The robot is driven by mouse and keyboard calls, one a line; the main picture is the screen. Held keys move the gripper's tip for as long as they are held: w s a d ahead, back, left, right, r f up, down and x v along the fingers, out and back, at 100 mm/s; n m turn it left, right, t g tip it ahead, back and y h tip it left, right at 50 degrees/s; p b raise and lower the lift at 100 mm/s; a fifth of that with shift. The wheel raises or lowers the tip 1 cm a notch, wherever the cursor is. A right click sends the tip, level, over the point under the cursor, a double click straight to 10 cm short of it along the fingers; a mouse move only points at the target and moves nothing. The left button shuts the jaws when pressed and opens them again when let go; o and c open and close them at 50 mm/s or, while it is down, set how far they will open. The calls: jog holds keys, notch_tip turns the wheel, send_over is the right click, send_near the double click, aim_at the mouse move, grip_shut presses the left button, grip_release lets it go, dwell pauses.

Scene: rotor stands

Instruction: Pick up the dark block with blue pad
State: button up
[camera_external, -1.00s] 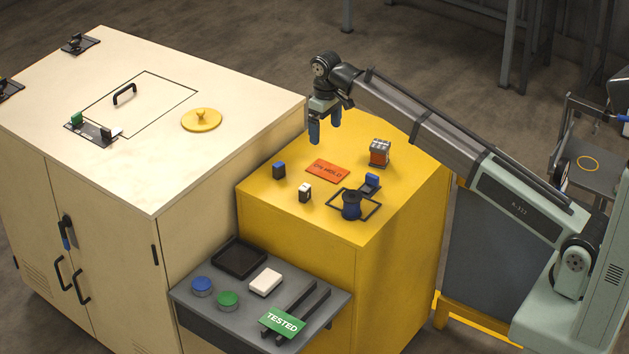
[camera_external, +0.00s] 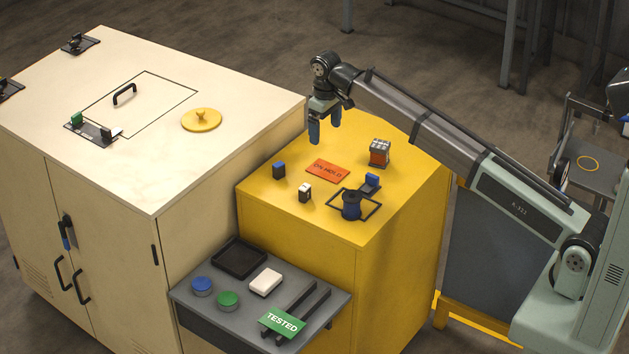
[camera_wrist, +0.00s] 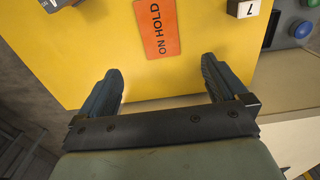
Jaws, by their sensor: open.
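The dark block with the blue pad (camera_external: 279,170) stands on the yellow cabinet top, left of the orange ON HOLD card (camera_external: 327,171). I cannot make out this block in the wrist view. My gripper (camera_external: 324,133) points down above the back part of the yellow top, behind the card and up to the right of the block. In the wrist view my gripper (camera_wrist: 160,84) shows its two fingers wide apart with nothing between them. The ON HOLD card (camera_wrist: 157,29) lies ahead of the fingers there.
A white-topped dark block (camera_external: 305,192), a blue spool (camera_external: 351,204) in a dark frame, a small blue-topped piece (camera_external: 371,183) and an orange-and-grey block (camera_external: 379,152) share the yellow top. The cream cabinet (camera_external: 210,180) rises at left. A grey shelf (camera_external: 335,297) juts out in front.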

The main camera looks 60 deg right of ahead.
jog(key=c, duration=0.9)
jog(key=shift+o, duration=0.2)
jog(key=shift+a, duration=0.1)
notch_tip(320, 180, up, 2)
jog(key=n, duration=1.5)
send_over(279, 164)
jog(key=shift+n, duration=0.3)
jog(key=shift+w+f, duration=0.1)
jog(key=shift+f, duration=6.6)
